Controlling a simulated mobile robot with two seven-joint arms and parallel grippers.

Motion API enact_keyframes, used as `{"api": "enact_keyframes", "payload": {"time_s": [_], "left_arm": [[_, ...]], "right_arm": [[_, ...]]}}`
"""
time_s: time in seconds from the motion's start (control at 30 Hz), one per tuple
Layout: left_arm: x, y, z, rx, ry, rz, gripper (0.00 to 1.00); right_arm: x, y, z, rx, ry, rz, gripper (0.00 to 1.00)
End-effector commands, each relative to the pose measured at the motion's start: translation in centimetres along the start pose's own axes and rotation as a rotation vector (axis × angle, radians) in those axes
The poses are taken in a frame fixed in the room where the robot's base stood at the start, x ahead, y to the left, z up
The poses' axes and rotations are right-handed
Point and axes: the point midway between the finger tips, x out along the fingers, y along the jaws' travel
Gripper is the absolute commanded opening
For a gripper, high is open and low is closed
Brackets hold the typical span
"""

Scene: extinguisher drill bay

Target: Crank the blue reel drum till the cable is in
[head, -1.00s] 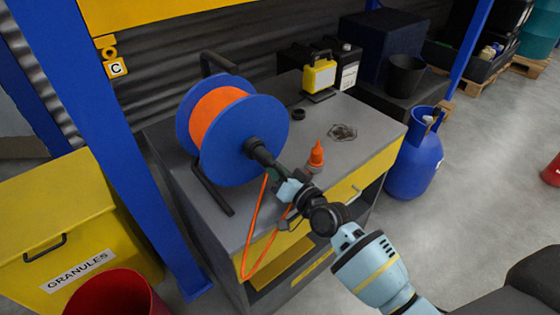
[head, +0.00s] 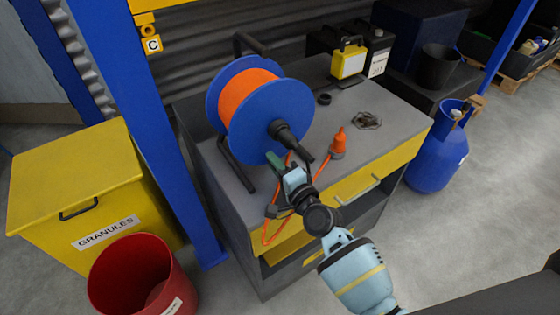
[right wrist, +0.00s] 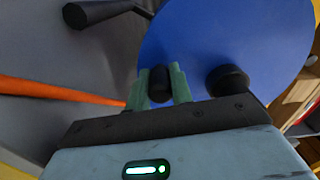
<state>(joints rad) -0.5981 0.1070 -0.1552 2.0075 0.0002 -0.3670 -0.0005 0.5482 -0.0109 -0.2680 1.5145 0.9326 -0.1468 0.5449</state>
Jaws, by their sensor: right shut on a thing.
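The blue reel drum (head: 262,110), wound with orange cable (head: 246,92), stands on a grey workbench (head: 228,182). It also shows in the right wrist view (right wrist: 215,40). A slack length of cable hangs over the bench's front edge and leads back up to an orange plug (head: 338,143) on the top. A black hub (head: 279,130) sticks out from the drum face. My right gripper (head: 284,164) is below the hub, its green fingers shut on the black crank grip (right wrist: 160,83). The head view mostly hides this grip. My left gripper is out of view.
A yellow box (head: 350,62) and a small black ring (head: 323,98) are on the bench top. A blue gas cylinder (head: 436,150) stands at its right. A yellow granules bin (head: 75,185), red bucket (head: 140,275) and blue post (head: 150,130) are at left.

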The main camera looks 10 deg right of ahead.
Motion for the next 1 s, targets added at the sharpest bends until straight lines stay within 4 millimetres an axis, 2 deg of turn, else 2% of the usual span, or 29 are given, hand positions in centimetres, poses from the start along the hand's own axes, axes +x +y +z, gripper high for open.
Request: {"api": "enact_keyframes", "payload": {"time_s": [0.63, 0.67, 0.8, 1.0], "left_arm": [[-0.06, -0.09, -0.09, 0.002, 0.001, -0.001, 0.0], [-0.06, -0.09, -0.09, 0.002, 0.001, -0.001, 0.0], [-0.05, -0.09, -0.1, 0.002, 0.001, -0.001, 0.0], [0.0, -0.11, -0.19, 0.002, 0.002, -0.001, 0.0]], "right_arm": [[-0.01, -0.08, 0.5, 0.047, -0.003, 0.002, 0.0], [-0.02, -0.08, 0.5, 0.047, -0.003, 0.002, 0.26], [-0.01, -0.11, 0.47, 0.046, -0.002, 0.002, 0.44], [0.0, -0.14, 0.42, 0.046, -0.001, 0.001, 0.44]]}}
